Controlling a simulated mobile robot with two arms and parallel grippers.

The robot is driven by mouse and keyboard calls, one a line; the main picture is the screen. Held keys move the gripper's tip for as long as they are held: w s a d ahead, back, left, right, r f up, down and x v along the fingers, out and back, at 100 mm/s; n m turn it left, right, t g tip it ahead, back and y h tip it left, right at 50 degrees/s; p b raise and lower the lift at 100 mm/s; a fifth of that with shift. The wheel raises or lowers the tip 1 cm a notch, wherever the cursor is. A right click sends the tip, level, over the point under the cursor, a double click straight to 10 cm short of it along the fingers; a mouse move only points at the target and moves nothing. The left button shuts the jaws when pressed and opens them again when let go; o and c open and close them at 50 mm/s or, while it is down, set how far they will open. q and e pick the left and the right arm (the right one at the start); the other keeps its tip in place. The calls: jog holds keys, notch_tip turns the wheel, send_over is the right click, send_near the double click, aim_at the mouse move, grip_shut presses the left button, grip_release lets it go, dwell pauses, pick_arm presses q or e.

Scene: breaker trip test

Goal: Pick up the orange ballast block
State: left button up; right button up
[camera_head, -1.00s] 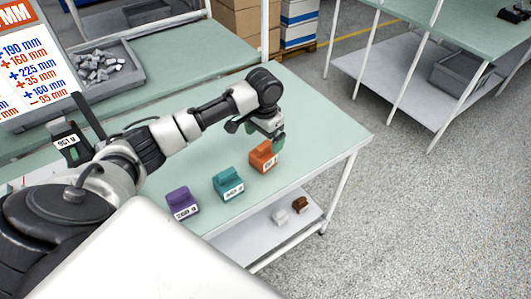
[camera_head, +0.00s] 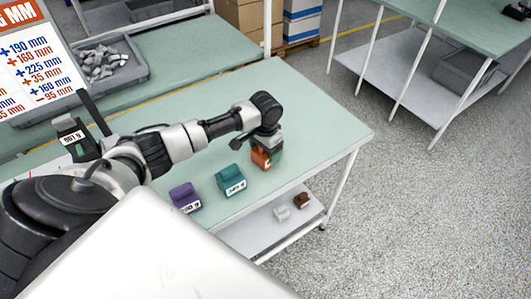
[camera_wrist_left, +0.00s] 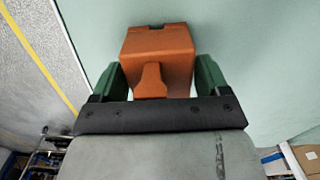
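The orange ballast block (camera_head: 260,158) stands on the green-topped table, in line with a teal block (camera_head: 230,179) and a purple block (camera_head: 185,197). My left gripper (camera_head: 267,152) is directly over the orange block and hides part of it. In the left wrist view the orange block (camera_wrist_left: 158,55) lies between the two green fingers of my left gripper (camera_wrist_left: 158,78), one on each side. The fingers are spread, with gaps beside the narrow raised grip; I see no clear squeeze on the block. My right gripper is not in view.
A scale-like device marked with a label (camera_head: 72,138) stands at the left of the table. A grey tray of metal pieces (camera_head: 100,75) is behind. White and brown blocks (camera_head: 302,200) lie on the lower shelf. The tabletop right of the orange block is clear.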

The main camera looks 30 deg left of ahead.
pick_arm(q)
jog(key=c, duration=0.6)
jog(key=shift+r, duration=0.1)
jog(key=shift+c, duration=0.2)
